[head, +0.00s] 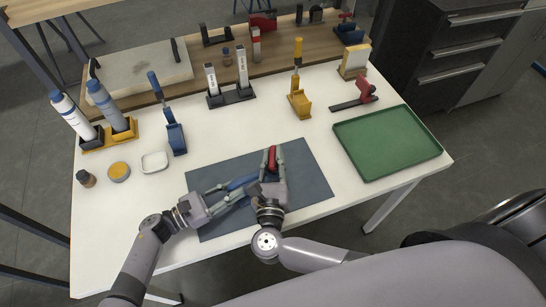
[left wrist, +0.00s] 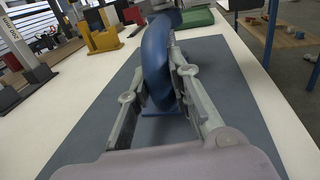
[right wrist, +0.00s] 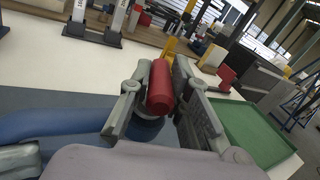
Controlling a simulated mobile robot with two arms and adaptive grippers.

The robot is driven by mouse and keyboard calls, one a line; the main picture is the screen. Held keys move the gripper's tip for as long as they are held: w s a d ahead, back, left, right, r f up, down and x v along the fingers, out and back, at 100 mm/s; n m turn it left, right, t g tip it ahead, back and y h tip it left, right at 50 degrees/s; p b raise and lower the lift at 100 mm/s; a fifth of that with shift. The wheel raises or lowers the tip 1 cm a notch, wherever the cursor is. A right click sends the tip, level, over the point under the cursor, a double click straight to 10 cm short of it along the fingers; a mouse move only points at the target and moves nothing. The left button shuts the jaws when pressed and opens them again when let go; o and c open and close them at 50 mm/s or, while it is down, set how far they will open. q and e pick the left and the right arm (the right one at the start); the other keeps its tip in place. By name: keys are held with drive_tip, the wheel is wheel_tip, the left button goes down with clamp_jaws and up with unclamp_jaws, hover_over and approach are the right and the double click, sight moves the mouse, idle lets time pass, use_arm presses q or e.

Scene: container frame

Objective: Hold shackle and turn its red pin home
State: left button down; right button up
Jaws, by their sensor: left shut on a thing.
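The blue shackle (left wrist: 158,62) stands over the dark mat and shows large in the left wrist view. My left gripper (head: 250,178) is shut on it, one finger on each side. The shackle's red pin (head: 272,157) is at its far right end in the head view. My right gripper (head: 272,153) has its fingers on either side of the red pin (right wrist: 160,88); whether both touch it is unclear. The right gripper's palm and fingers hide part of the shackle, and how far the pin is in cannot be seen.
The dark mat (head: 310,185) lies on the white table. An empty green tray (head: 350,140) lies to the right. A blue tool stand (head: 176,138), a yellow stand (head: 299,104) and a red holder (head: 366,88) stand behind. Bottles and small pots are at the left.

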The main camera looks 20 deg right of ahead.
clamp_jaws()
drive_tip(key=shift+h, duration=0.3)
drive_tip(key=shift+m+g+h, duration=2.2)
drive_tip(key=shift+m+h, duration=0.2)
drive_tip(key=shift+h, duration=0.5)
drive_tip(key=o, duration=0.6)
unclamp_jaws()
drive_tip(key=shift+t, duration=0.3)
